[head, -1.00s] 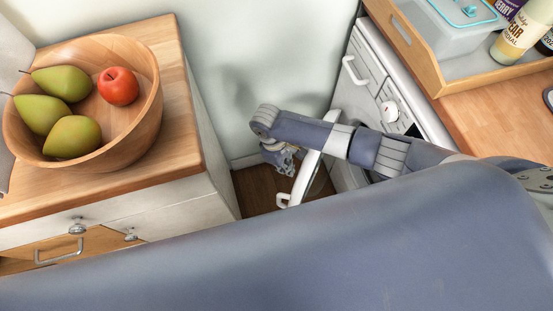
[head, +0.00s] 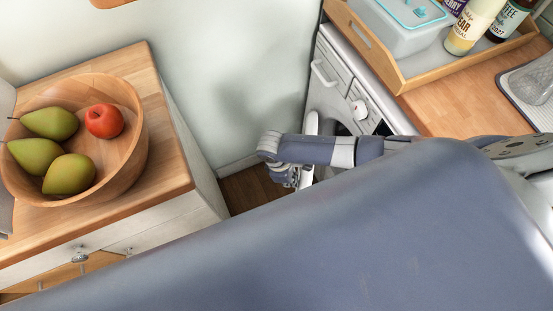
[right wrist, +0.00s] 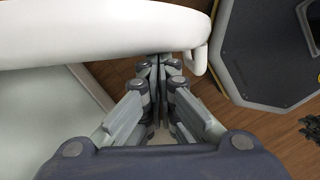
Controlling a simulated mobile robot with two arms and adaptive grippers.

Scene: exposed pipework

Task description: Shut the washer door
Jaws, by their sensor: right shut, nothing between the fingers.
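The white washer (head: 330,70) stands against the wall at the upper centre of the head view, with a drawer handle and a round knob on its front. Its white door (head: 312,122) stands open, seen nearly edge-on and partly hidden behind my right arm. My right gripper (head: 294,179) is shut and empty, low beside the door's outer side. In the right wrist view the shut fingertips (right wrist: 159,62) are at the lower edge of the white door rim (right wrist: 100,38); I cannot tell whether they touch. The door's handle (right wrist: 195,60) shows just right of them. My left gripper is not in view.
A wooden-topped cabinet (head: 165,120) with a fruit bowl (head: 125,160) stands at left. A wooden tray (head: 400,75) with a tub and bottles sits on the counter above the washer. A narrow strip of wood floor (head: 245,190) lies between cabinet and washer.

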